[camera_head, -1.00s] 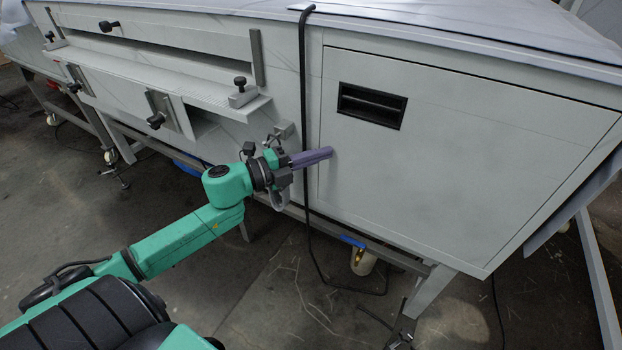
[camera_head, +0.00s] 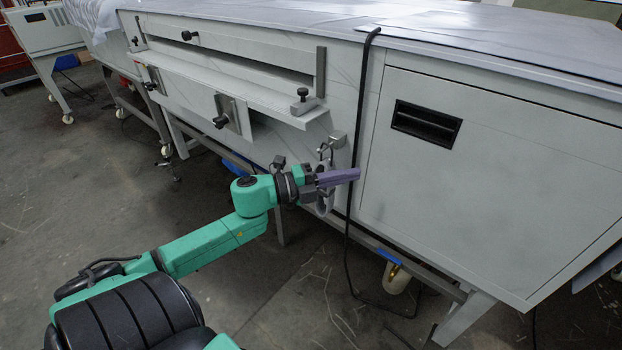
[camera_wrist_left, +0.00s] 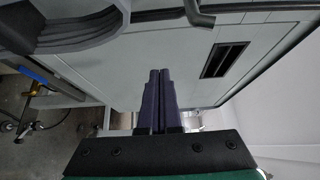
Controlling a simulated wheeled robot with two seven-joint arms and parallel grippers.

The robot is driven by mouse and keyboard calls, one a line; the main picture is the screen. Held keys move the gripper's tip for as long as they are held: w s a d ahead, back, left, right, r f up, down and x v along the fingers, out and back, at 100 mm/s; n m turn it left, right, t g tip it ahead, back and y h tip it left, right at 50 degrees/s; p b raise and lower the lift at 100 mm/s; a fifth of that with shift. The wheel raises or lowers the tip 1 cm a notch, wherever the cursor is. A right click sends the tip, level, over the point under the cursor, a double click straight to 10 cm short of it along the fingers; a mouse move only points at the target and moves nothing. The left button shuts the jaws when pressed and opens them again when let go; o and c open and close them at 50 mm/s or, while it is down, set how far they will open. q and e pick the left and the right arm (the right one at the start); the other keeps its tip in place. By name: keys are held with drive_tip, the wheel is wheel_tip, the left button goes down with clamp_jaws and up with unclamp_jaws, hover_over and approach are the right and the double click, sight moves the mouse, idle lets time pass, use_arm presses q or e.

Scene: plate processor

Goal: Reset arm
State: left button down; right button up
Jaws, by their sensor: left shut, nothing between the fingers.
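My left arm (camera_head: 215,243) is green and reaches in from the lower left of the head view. Its gripper (camera_head: 357,174) has purple fingers that are shut together with nothing between them. The fingertips point right, in front of the grey plate processor (camera_head: 480,190), near its black hanging cable. In the left wrist view the two purple fingers (camera_wrist_left: 160,75) lie side by side and point at the grey panel. My right gripper is not in view.
A black recessed handle (camera_head: 426,123) sits in the processor's panel. A black cable (camera_head: 357,150) hangs down the front beside my left gripper. A slotted shelf with clamp knobs (camera_head: 225,118) is at the left. The floor (camera_head: 120,200) in front is open at the left.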

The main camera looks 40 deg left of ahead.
use_arm(q)
drive_tip(key=w+a+v, duration=0.1)
drive_tip(key=v, duration=0.6)
drive_tip(key=a+f+n+t+y, duration=0.1)
drive_tip(key=a+f+n+y, duration=0.85)
drive_tip(key=f, duration=0.45)
drive_tip(key=s+a+f+n+g+y, duration=0.1)
drive_tip(key=s+f+n+g+y, duration=0.25)
drive_tip(key=f+n, duration=0.8)
drive_tip(key=s+d+f+n+g+h, duration=0.15)
drive_tip(key=s+d+f+g, duration=0.35)
drive_tip(key=s+d+f, duration=0.55)
drive_tip(key=s+d+f+n+g+h, duration=0.15)
drive_tip(key=s+d+f+g, duration=0.5)
drive_tip(key=f, duration=0.65)
drive_tip(key=s+a+r+m+p, duration=0.1)
drive_tip(key=s+r+p, duration=1)
drive_tip(key=p, duration=1.1)
drive_tip(key=shift+s+a+r+m, duration=0.2)
drive_tip(key=shift+s+a+m, duration=0.1)
drive_tip(key=shift+s, duration=0.6)
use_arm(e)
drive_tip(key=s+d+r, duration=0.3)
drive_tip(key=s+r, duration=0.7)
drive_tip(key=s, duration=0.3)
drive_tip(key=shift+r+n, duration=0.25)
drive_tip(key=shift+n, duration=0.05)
